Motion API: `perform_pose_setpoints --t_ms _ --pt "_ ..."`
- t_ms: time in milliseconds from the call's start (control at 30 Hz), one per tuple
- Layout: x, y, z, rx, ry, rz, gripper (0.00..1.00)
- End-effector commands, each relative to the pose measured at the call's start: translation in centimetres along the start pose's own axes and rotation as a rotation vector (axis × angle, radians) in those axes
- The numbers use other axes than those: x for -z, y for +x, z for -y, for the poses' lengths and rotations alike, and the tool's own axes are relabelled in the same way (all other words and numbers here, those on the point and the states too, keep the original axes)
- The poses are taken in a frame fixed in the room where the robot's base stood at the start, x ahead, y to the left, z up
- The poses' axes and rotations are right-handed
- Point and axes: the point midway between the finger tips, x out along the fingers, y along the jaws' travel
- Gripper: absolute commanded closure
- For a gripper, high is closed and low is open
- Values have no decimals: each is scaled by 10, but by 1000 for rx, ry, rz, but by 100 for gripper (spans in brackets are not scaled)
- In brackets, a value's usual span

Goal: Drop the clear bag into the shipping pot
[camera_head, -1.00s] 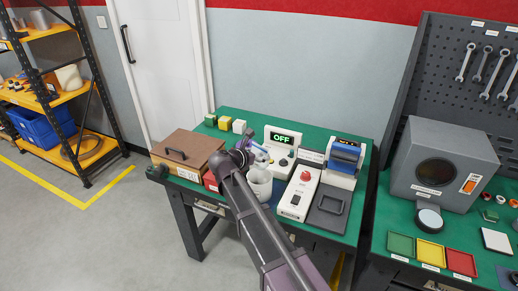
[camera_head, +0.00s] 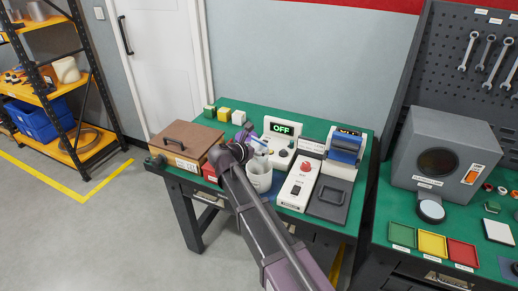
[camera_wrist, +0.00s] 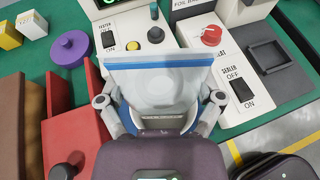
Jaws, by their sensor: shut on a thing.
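The clear bag (camera_wrist: 158,78) is see-through with a blue strip along its top edge. It hangs upright between the fingers of my gripper (camera_wrist: 160,108), which is shut on it. In the head view my gripper (camera_head: 257,150) is over the mouth of a white pot (camera_head: 261,179) on the green bench. The pot seems to be the shipping pot; no label on it is readable. In the wrist view the bag and gripper hide most of what lies below, so the bag's height over the pot is hard to tell.
A brown lidded box (camera_head: 187,147) and a red block (camera_wrist: 73,137) are to the left. A purple disc (camera_wrist: 71,49) lies behind.

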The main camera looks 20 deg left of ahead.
Motion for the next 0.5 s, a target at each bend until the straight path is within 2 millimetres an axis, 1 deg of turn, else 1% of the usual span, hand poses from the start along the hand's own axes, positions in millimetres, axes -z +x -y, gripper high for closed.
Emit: perform_pose_setpoints --t_ms 33,200,500 --pt "8 3 0 0 0 0 60" --pt "19 7 0 0 0 0 60" --pt "28 11 0 -1 0 0 60"
